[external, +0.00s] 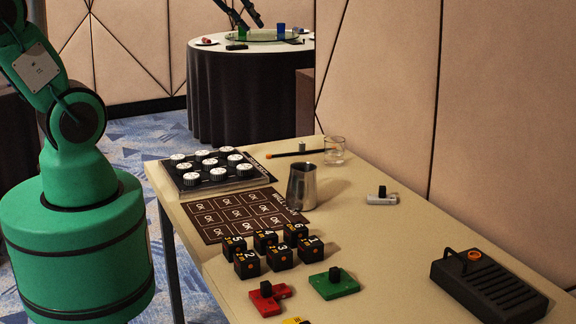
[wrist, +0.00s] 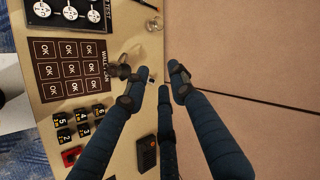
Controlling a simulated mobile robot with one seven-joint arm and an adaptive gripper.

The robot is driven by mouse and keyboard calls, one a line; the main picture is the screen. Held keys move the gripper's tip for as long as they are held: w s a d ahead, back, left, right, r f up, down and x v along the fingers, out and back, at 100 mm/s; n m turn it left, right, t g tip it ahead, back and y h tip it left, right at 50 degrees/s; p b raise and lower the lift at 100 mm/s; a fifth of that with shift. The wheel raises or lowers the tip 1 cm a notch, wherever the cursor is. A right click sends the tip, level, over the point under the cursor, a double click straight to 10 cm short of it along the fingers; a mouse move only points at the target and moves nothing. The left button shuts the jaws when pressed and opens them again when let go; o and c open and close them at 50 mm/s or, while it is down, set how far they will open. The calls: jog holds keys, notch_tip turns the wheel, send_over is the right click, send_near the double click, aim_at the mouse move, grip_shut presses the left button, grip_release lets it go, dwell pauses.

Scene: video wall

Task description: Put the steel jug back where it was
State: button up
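The steel jug (external: 302,187) stands upright on the beige table (external: 385,245), just behind the right corner of the dark mat (external: 235,213) marked OK. In the wrist view the jug (wrist: 115,70) shows beside the mat, near the tip of the left finger, which may hide part of it. My gripper (wrist: 158,76) has its dark blue fingers spread apart, with nothing held between them. It appears to be above the table, to the right of the jug in the wrist view. My gripper is outside the external view.
Behind the mat is a panel of white dials (external: 212,168). A glass (external: 334,150) and a pencil (external: 294,154) lie beyond the jug. Numbered black cubes (external: 282,256) stand in front. A black device (external: 488,287) sits at right, beside the padded wall (external: 390,90).

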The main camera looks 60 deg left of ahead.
jog(key=s+d+n+g+h, duration=0.2)
jog(key=s+d+n+h, duration=0.2)
jog(key=s+d+n, duration=0.4)
jog(key=s+d, duration=0.7)
jog(key=s, duration=0.2)
jog(key=shift+f, duration=0.4)
